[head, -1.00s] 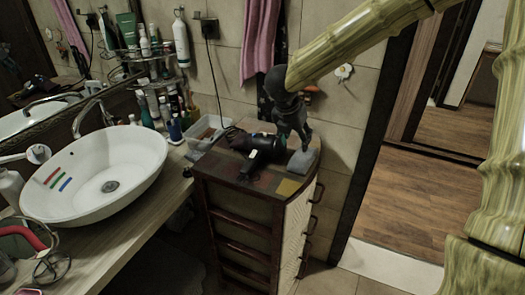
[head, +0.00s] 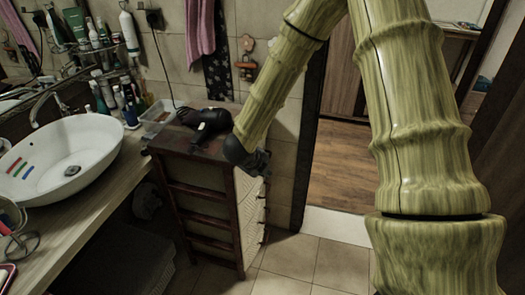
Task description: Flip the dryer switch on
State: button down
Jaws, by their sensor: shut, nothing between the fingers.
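A black hair dryer (head: 213,118) lies on top of the small dark wooden cabinet (head: 172,146). A small pale patch (head: 201,127) shows on its handle; I cannot tell whether it is the switch or how it is set. My gripper (head: 262,168) is just right of the dryer, at the cabinet's right edge and apart from the dryer. It is shut and empty, pointing away to the lower right. My wrist and arm hide part of the cabinet top and much of the fingers.
A white basin (head: 88,143) with coloured stripes stands on the counter at left. Several bottles and a clear tray (head: 157,113) stand behind. A pink towel (head: 200,25) hangs on the tiled wall. Tiled floor (head: 330,262) is clear in front, with a doorway at right.

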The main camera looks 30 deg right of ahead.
jog(key=s+a+f+n+y, duration=0.1)
jog(key=s+a+f+n, duration=0.4)
jog(key=f+n, duration=0.45)
jog(key=s+a+f+n+y, duration=0.1)
jog(key=s+a+f+n, duration=0.2)
jog(key=s+f+n, duration=0.6)
jog(key=s+a+f+n+g+y, duration=0.1)
jog(key=s+a+f+n, duration=0.1)
jog(key=s, duration=0.4)
jog(key=s+a+f+n+g+y, duration=0.1)
jog(key=s+a+f+n, duration=0.2)
jog(key=s+n, duration=0.4)
jog(key=s+a+f+n+g+y, duration=0.1)
jog(key=s+a+f+n+y, duration=0.1)
jog(key=s+f+n, duration=0.2)
jog(key=s+n, duration=0.1)
jog(key=s, duration=0.1)
jog(key=shift+s+a+f+g, duration=0.3)
jog(key=shift+s+a, duration=0.05)
jog(key=shift+a, duration=0.05)
jog(key=shift+w+a, duration=0.1)
jog(key=shift+w, duration=0.05)
